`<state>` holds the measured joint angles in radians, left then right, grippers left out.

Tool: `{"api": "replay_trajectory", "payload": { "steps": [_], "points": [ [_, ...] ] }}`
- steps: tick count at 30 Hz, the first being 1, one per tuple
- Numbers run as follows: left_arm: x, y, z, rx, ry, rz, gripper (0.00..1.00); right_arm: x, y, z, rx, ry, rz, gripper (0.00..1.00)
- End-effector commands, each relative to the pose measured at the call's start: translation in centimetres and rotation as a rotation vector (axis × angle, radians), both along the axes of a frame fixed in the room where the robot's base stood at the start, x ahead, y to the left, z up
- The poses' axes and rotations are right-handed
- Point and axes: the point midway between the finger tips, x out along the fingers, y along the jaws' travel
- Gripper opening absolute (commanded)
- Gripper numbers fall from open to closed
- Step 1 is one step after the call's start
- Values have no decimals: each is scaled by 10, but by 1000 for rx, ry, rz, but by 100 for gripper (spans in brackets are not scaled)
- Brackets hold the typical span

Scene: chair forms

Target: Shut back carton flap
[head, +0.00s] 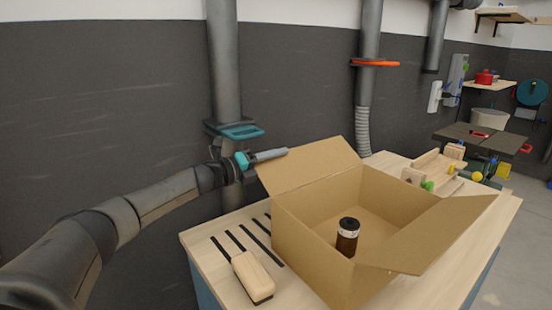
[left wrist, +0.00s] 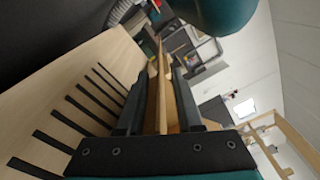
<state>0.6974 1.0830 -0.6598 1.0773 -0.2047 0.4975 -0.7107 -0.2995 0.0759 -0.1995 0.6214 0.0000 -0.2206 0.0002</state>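The open cardboard carton (head: 305,248) stands on a wooden table. Its back flap (head: 312,166) stands up, leaning outward. My left gripper (head: 270,155) is at the upper left corner of this flap. In the left wrist view its two dark fingers (left wrist: 160,100) are apart, with the thin edge of the cardboard flap (left wrist: 165,85) between them. A gap shows beside the board, so the fingers look open around it. My right gripper is in neither view.
A dark jar (head: 347,237) stands inside the carton. Another flap (head: 430,235) spreads outward at the right. A wooden block (head: 252,277) and dark strips (head: 255,240) lie at the table's left. Wooden parts (head: 440,172) lie behind the carton. A grey pipe (head: 225,70) rises behind my gripper.

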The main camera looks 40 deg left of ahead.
Motion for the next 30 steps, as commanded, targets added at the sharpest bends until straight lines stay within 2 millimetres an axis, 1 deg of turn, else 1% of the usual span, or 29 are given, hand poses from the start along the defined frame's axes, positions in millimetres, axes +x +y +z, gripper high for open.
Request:
{"api": "replay_trajectory", "payload": {
  "steps": [4,13,30],
  "points": [
    [0,0,0,0,0,0,34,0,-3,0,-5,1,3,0],
    [0,0,0,0,0,-1,0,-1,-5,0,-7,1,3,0],
    [0,0,0,0,0,-1,0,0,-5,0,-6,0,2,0]
  ]
}}
